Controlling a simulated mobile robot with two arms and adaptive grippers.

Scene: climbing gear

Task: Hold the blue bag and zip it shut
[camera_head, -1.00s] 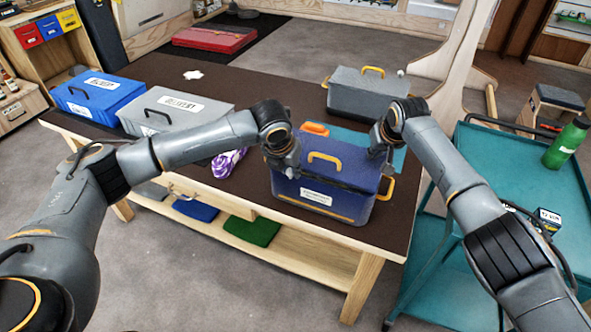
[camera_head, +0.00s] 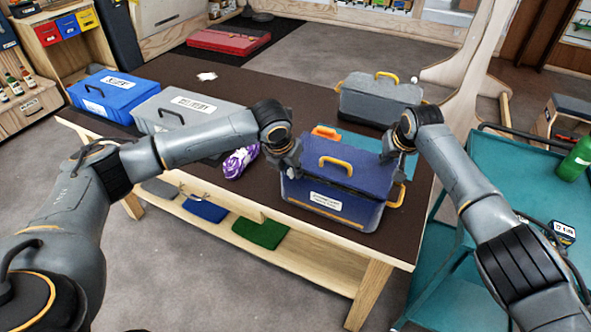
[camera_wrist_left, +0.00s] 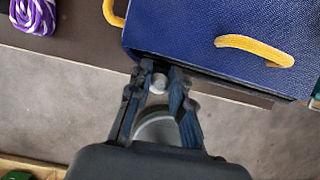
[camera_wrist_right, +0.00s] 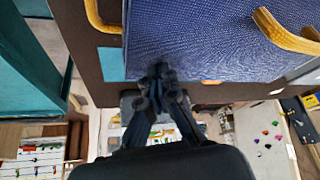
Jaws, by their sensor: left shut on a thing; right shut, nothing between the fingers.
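The blue bag (camera_head: 362,192), with yellow handles and a white label, stands upright on the brown table. My left gripper (camera_head: 290,168) is at its left end. My right gripper (camera_head: 390,156) is at the bag's far right top corner. In the right wrist view my right gripper (camera_wrist_right: 159,70) is shut and empty, with its tips against or just over the blue cloth (camera_wrist_right: 195,40). I cannot make out the zip or its pull.
A grey case (camera_head: 380,101) stands behind the bag, and a purple-white rope coil (camera_head: 240,162) lies left of it. A grey box (camera_head: 165,116) and a blue box (camera_head: 100,97) stand further left. A teal cart (camera_head: 505,190) with a green bottle (camera_head: 576,160) is at the right.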

